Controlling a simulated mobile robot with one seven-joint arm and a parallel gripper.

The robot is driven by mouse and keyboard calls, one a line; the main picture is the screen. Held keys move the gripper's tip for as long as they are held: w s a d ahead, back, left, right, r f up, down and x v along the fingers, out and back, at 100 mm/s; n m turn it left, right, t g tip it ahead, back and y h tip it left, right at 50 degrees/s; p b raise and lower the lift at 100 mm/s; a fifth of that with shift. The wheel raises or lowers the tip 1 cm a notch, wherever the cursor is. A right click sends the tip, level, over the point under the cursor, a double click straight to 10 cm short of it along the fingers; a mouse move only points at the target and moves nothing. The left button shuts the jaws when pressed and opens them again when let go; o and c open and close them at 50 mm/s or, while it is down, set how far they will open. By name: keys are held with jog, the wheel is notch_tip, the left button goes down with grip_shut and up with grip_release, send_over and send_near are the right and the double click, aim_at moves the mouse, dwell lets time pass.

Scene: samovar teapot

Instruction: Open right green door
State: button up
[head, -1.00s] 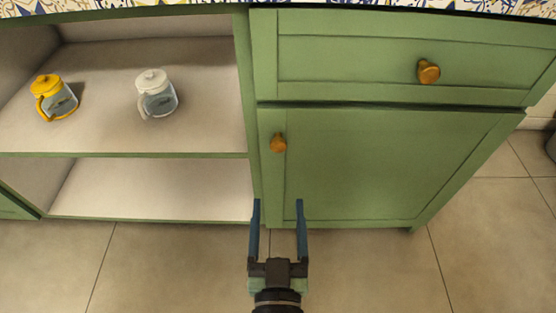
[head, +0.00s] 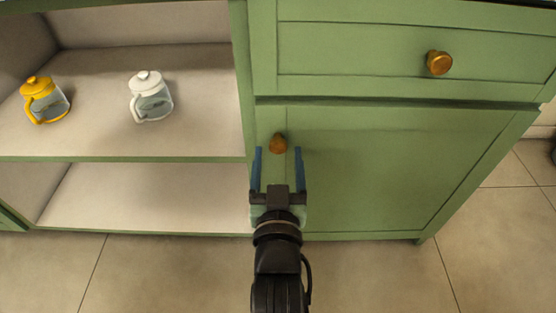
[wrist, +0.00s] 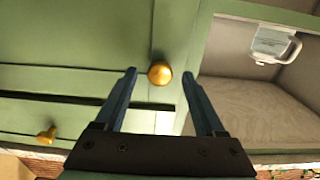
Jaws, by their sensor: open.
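The right green door (head: 400,170) is shut below a drawer. Its round brass knob (head: 278,143) sits near the door's upper left corner. The knob also shows in the wrist view (wrist: 160,73). My gripper (head: 278,150) is open, with its two blue fingers pointing at the door. In the head view the fingertips appear on either side of the knob. In the wrist view the knob shows between the two fingertips (wrist: 160,74), with a gap on each side. I cannot tell exactly how far the tips are from the door face.
The green drawer (head: 400,55) above the door has its own brass knob (head: 439,63). Left of the door, an open shelf (head: 190,90) holds a yellow teapot (head: 42,101) and a white teapot (head: 150,98). The tiled floor (head: 370,275) in front is clear.

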jog(key=shift+w, duration=0.4)
grip_shut()
dwell(1.3)
